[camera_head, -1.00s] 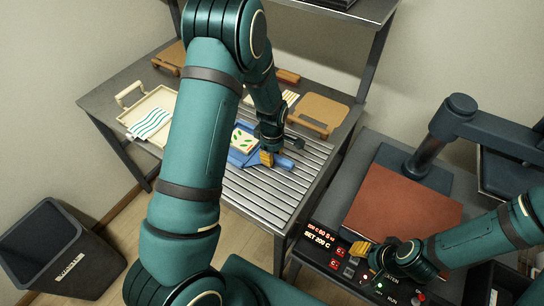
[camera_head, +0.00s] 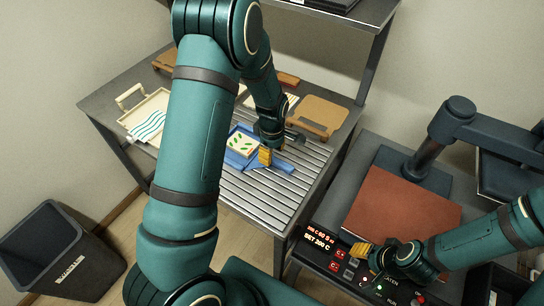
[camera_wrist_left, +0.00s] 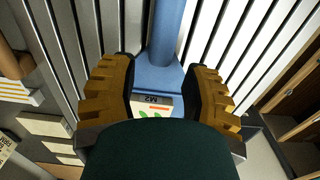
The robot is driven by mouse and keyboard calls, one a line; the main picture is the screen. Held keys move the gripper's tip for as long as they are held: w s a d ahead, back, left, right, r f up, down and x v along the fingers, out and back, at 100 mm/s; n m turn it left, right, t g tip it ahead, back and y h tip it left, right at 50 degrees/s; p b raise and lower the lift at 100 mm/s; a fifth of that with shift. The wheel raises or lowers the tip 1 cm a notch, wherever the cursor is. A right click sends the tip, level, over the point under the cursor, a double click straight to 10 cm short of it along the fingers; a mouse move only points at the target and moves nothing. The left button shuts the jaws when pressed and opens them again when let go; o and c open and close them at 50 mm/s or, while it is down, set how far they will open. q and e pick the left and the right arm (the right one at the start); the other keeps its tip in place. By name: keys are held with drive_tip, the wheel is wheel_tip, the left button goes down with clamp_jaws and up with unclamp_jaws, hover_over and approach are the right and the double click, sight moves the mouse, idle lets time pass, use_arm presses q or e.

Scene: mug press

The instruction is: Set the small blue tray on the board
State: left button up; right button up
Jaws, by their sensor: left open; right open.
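The small blue tray (camera_head: 230,159) lies on the slatted part of the table, with a white piece with green leaf marks (camera_head: 242,145) on it. Its handle (camera_head: 284,166) points right. My left gripper (camera_head: 265,157) is open at the tray's handle end. A tan board (camera_head: 322,112) lies behind and to the right of the tray. My right gripper (camera_head: 364,252) is open by the control panel.
A cream tray (camera_head: 125,117) with a striped piece is at the table's left. The press with a red-brown pad (camera_head: 400,212) stands at right, its control panel (camera_head: 335,262) in front. A dark bin (camera_head: 60,250) is on the floor. The front slats are clear.

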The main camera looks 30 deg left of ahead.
use_arm(q)
wheel_tip(320, 180, up, 9)
drive_tip(key=p, duration=0.1)
drive_tip(key=shift+f, duration=0.15)
idle(0.5)
